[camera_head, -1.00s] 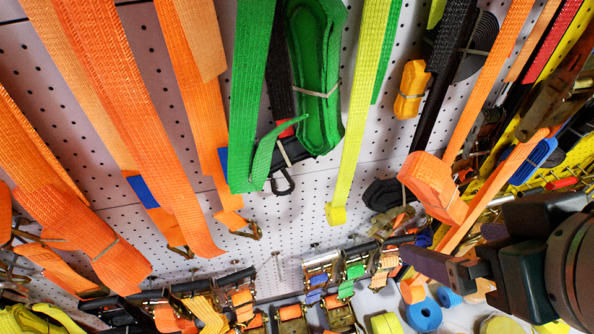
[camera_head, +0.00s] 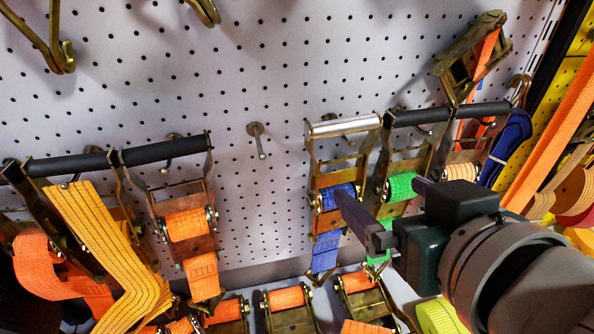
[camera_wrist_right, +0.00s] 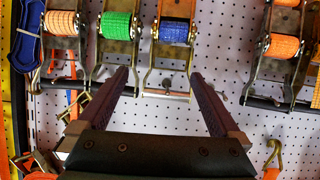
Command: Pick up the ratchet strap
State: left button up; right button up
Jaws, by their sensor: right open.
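Several ratchet straps hang on the white pegboard. One has a blue webbing roll and a silver handle bar, the blue ratchet strap (camera_head: 325,250); it also shows in the right wrist view (camera_wrist_right: 174,32). Beside it to the right in the head view hangs the green ratchet strap (camera_head: 402,187). My right gripper (camera_head: 380,190) is open and empty in front of these two. In the wrist view its fingers (camera_wrist_right: 158,74) point towards the blue strap's metal frame, which lies between the fingertips in the picture. Contact cannot be told. My left gripper is not in view.
An orange ratchet strap (camera_head: 187,224) and a yellow-orange strap (camera_head: 110,250) hang to the left. A bare peg (camera_head: 257,140) sticks out between the groups. A brass-coloured ratchet (camera_head: 470,58) hangs upper right. More orange straps lie below.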

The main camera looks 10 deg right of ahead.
jog(key=b, duration=0.4)
send_near(333, 216)
jog(key=w+d, duration=0.1)
jog(key=w, duration=0.1)
jog(key=shift+t+y, duration=0.3)
jog(key=shift+t, duration=0.1)
jog(key=b+x, duration=0.4)
jog(key=x, duration=0.5)
jog(key=shift+d+r+b, duration=0.1)
jog(key=shift+b, duration=0.3)
jog(key=shift+w, duration=0.35)
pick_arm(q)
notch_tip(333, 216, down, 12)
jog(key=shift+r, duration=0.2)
pick_arm(e)
jog(key=shift+s, duration=0.1)
grip_shut()
jog(key=shift+r, duration=0.15)
